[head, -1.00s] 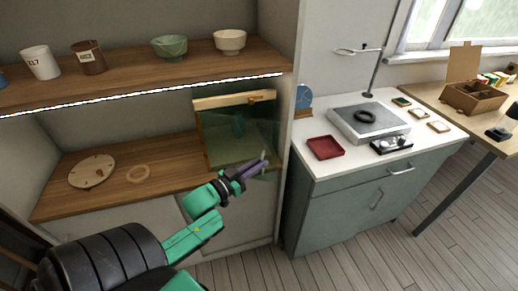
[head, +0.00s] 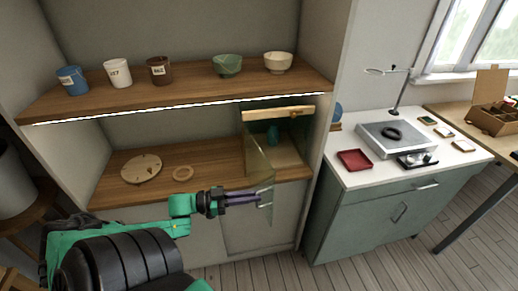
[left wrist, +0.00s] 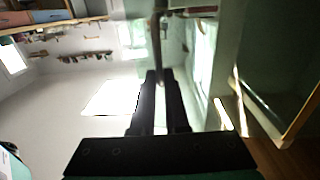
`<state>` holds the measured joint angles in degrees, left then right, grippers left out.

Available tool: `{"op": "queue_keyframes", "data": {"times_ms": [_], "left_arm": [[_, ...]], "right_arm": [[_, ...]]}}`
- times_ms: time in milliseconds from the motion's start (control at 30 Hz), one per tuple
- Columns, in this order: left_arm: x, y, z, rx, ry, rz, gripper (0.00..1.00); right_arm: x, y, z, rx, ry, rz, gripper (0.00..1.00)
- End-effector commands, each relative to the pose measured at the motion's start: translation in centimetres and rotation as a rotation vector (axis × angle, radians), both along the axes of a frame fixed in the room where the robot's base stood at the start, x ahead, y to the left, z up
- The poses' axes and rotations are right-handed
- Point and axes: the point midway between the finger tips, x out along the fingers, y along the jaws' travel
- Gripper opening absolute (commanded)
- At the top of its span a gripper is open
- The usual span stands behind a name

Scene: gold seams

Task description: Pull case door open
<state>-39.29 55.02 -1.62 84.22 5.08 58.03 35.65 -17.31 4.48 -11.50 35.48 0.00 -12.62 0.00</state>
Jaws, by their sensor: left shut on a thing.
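My right gripper is not in view.
A round wooden disc (head: 141,168) and a wooden ring (head: 183,173) lie on the shelf left of the case. Cups and bowls stand on the upper shelf (head: 200,92). A green cabinet (head: 365,215) stands to the right. Floor in front is open.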

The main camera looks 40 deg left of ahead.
Motion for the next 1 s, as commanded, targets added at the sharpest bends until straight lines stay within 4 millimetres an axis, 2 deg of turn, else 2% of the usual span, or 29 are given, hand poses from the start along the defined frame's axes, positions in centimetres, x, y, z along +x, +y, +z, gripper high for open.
{"op": "queue_keyframes", "data": {"times_ms": [33,300,800,833,867,900,1000], "left_arm": [[-0.1,0.7,0.5,0.001,-0.004,0.011,0.00],[-1.1,2.0,0.5,0.002,-0.009,0.015,0.00],[-1.2,2.2,0.5,0.004,-0.011,0.016,0.00],[-1.2,2.2,0.5,0.004,-0.011,0.016,0.24],[-1.2,2.2,0.5,0.004,-0.012,0.015,0.35],[-1.2,2.2,0.5,0.003,-0.010,0.014,0.41],[-1.3,2.1,0.4,0.002,-0.008,0.012,0.41]], "right_arm": [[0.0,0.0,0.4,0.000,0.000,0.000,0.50],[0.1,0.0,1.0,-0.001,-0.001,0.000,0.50],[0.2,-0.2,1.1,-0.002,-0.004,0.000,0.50],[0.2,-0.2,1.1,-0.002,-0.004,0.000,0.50],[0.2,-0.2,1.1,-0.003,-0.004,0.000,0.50],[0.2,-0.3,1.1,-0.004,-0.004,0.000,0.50],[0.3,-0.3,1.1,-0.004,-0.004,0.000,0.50]]}}
